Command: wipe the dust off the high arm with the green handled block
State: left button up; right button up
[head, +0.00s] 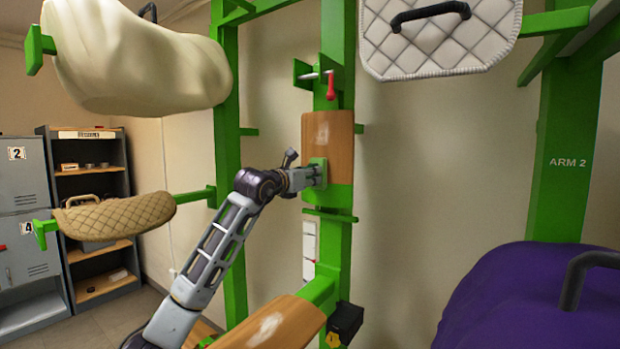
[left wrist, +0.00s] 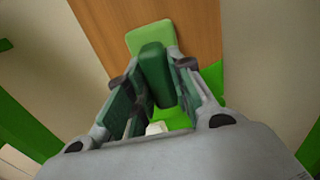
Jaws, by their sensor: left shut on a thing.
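My left gripper (head: 312,177) is shut on the green handled block (head: 321,168), in the middle of the head view. In the left wrist view its fingers (left wrist: 155,92) close around the block's dark green handle, with the block's lighter green plate (left wrist: 150,36) behind. The block is at the lower part of an upright wooden face (head: 328,135) on the green post. It looks against the wood, but I cannot tell if it touches. No dust shows on the visible part of this face; the part behind the block is hidden. My right gripper is not in view.
A lower wooden arm (head: 268,328) with a whitish patch slopes below. A red-handled lever (head: 331,88) sits above the upright face. Saddles hang around: cream (head: 140,65), tan quilted (head: 118,215), white quilted (head: 440,45) and purple (head: 530,300). Lockers stand far left.

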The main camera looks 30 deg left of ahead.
aim_at(310, 164)
pick_arm(q)
jog(key=shift+r+p, duration=0.85)
jog(key=shift+r, duration=0.6)
jog(key=shift+r, duration=0.2)
jog(key=shift+r+p, duration=1)
jog(key=shift+r, duration=0.45)
jog(key=shift+r, duration=0.1)
jog(key=shift+r+p, duration=1.15)
jog(key=shift+r, duration=0.45)
jog(key=shift+r, duration=0.1)
jog(key=shift+r+p, duration=1.05)
jog(key=shift+r, duration=0.5)
